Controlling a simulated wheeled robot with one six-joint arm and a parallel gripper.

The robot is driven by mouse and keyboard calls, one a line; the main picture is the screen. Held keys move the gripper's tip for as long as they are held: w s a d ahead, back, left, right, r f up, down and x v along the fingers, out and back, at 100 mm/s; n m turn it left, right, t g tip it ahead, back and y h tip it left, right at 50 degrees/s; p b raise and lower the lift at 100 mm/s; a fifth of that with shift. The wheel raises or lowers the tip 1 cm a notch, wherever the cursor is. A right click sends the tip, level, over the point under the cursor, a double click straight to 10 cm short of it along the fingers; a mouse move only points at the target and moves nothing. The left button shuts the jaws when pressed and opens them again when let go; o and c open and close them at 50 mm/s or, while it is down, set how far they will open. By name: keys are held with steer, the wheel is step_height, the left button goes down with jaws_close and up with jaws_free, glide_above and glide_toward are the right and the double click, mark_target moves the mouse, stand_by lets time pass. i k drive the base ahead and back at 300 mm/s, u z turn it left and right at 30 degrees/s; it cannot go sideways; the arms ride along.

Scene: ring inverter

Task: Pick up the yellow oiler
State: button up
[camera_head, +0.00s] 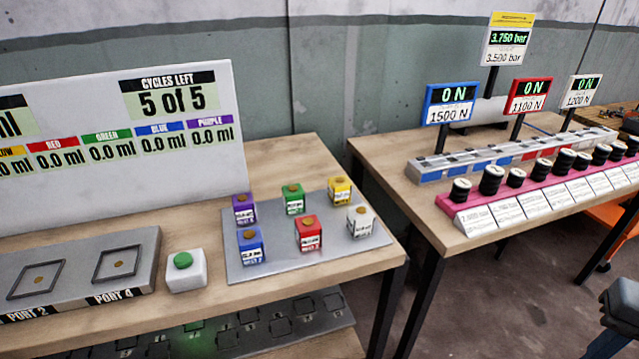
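The yellow oiler (340,190) is a small yellow box with a dark round cap and a white label. It stands upright at the back right corner of a grey tray (290,255) on the left table. A green oiler (294,198) is to its left, a white one (360,221) is in front of it, and a red one (309,233) is in front and to the left. A dark blue-grey part at the lower right edge may be part of my arm. My gripper's fingers are not in view.
Purple (244,208) and blue (251,246) oilers also stand on the tray. A green button box (185,272) and a port block (85,275) are to the left. The right table (440,215) holds a pink rack (560,184) and displays. A gap separates the tables.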

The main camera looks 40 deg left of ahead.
mark_target(339, 186)
steer(key=u, duration=0.9)
steer(key=i, duration=0.85)
steer(key=u, duration=0.9)
